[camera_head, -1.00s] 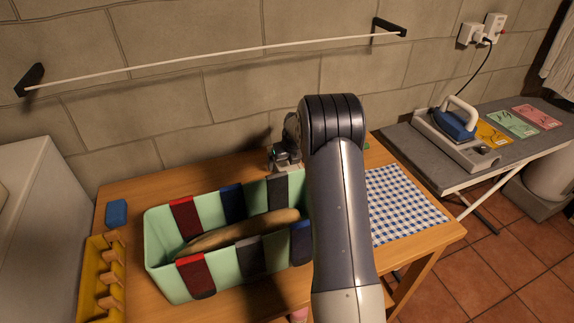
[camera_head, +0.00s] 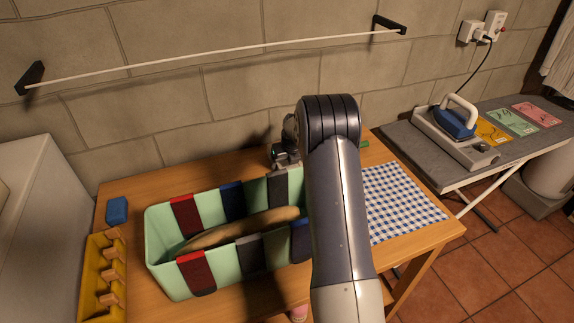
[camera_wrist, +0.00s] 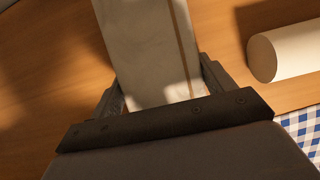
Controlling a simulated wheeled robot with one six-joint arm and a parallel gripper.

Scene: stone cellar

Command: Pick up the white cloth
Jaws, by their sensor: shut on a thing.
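The white cloth (camera_wrist: 148,45), pale with a thin tan stripe along its right side, lies between the two fingers of my gripper (camera_wrist: 160,80) in the wrist view. The gripper is shut on it. The cloth runs out past the top of that view, so its far end is out of sight. In the head view my gripper (camera_head: 285,157) is low over the back of the wooden table, behind the mint-green bin, partly hidden by my arm. I cannot make out the cloth there.
The mint-green bin (camera_head: 160,250) holds a long tan item. A blue block (camera_head: 117,210) and a yellow peg tray (camera_head: 92,285) are at left. A blue checked cloth (camera_head: 400,205) lies at right. A white cylinder (camera_wrist: 290,50) lies right of my gripper. A rod (camera_head: 220,57) spans the wall.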

